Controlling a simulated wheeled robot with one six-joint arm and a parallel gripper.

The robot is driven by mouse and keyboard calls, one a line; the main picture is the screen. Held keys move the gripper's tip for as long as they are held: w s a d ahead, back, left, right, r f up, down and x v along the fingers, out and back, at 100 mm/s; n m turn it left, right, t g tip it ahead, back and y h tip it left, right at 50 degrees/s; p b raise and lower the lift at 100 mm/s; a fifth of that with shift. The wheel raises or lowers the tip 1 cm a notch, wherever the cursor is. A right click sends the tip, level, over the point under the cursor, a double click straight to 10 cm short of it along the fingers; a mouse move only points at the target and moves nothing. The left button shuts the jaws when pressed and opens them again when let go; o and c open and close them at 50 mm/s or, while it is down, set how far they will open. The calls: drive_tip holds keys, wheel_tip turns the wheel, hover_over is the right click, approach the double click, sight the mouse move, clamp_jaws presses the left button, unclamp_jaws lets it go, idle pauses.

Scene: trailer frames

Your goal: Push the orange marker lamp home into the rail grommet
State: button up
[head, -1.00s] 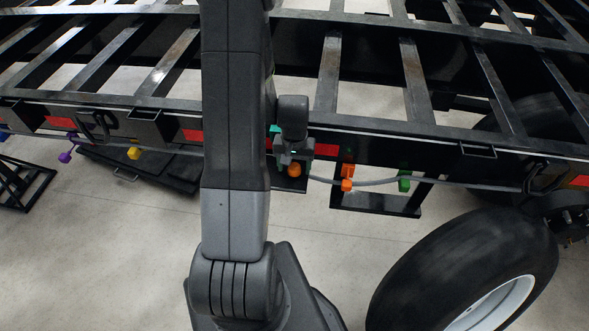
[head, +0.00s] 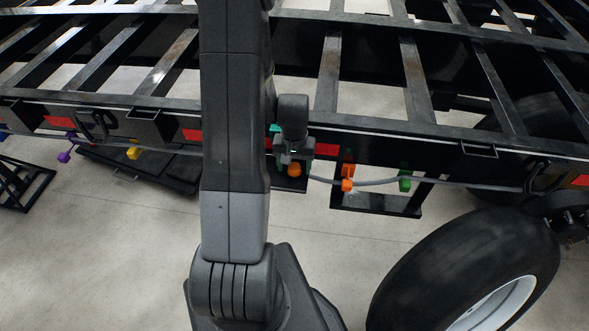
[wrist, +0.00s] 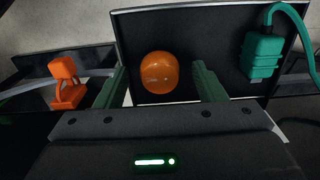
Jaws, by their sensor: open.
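The orange marker lamp (wrist: 159,73) is a round, glossy dome in the wrist view, set against a dark panel. It lies between the two green fingers of my gripper (wrist: 160,84), with a gap on each side. My gripper is open and holds nothing. In the head view the lamp (head: 294,170) shows just below my gripper (head: 291,158) at the trailer's side rail (head: 400,155). The rail grommet is hidden behind the lamp, and how deep the lamp sits cannot be told.
A teal connector (wrist: 262,55) with a cable is right of the lamp in the wrist view. An orange connector (wrist: 66,85) is at left. In the head view a grey cable (head: 450,182) runs along the rail past a green connector (head: 405,180). A tyre (head: 465,265) stands at lower right.

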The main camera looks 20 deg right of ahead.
sight(294, 166)
drive_tip(key=shift+c, duration=0.2)
drive_tip(key=c, duration=1)
drive_tip(key=shift+r+p, duration=0.9)
drive_tip(key=shift+r, duration=0.65)
drive_tip(key=shift+c, duration=0.2)
drive_tip(key=shift+f, duration=0.1)
